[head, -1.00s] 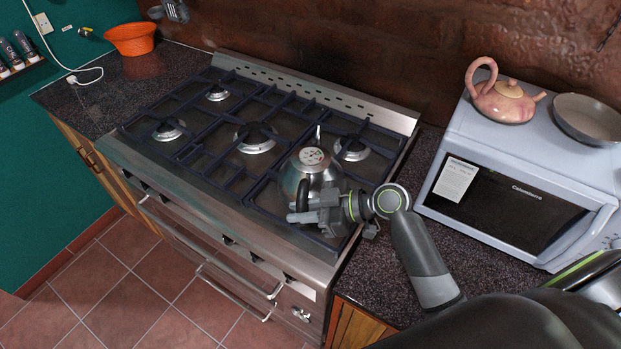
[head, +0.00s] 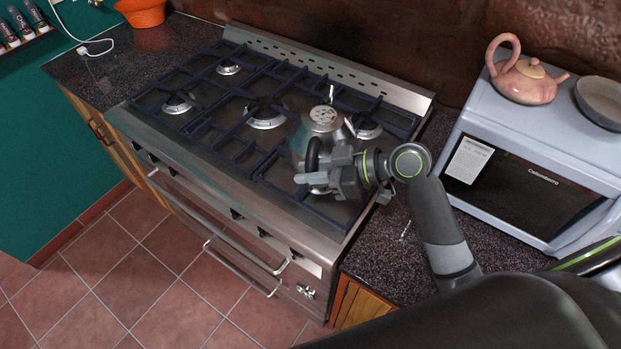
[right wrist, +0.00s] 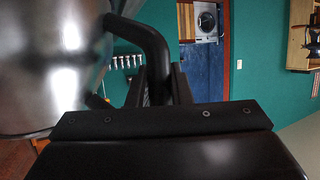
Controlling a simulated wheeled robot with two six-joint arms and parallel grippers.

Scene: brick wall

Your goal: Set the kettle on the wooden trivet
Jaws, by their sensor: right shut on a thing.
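The steel kettle (head: 323,118), with a pale patterned lid, is over the front right part of the gas hob (head: 215,148). It looks raised a little above the grates; its base is partly hidden behind my gripper. My right gripper (head: 318,171) is shut on the kettle's black handle. In the right wrist view, the shiny kettle body (right wrist: 50,65) fills the upper left, and the black handle (right wrist: 152,50) runs down between the fingers. The wooden trivet is not seen in any view. My left gripper is not in view.
Right of the hob, a dark speckled counter (head: 405,245) has a bare strip. A microwave (head: 530,185) stands on it, carrying a pink teapot (head: 525,80) and a pan (head: 603,100). The far left counter (head: 105,75) holds an orange bowl (head: 142,12).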

